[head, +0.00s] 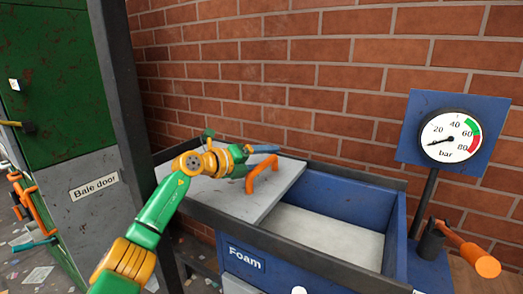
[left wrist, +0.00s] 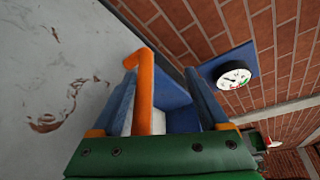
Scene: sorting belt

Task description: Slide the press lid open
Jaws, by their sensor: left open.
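The press lid (head: 235,208) is a flat grey plate lying over the left part of the blue press box (head: 335,188). The right part of the box is uncovered. An orange bar handle (head: 262,174) stands on the lid near its back edge. My left gripper (head: 257,160) is at the handle, above the lid. In the left wrist view the handle (left wrist: 145,92) stands between the two blue fingers, nearer the left one, and the jaws (left wrist: 163,95) are open around it. My right gripper is not in view.
White material (head: 330,235) lies inside the box, which has a "Foam" label (head: 246,258). A pressure gauge (head: 449,136) and an orange-ended lever (head: 470,255) stand at the right. A dark post (head: 125,90) stands at the left, and a brick wall (head: 300,70) is behind.

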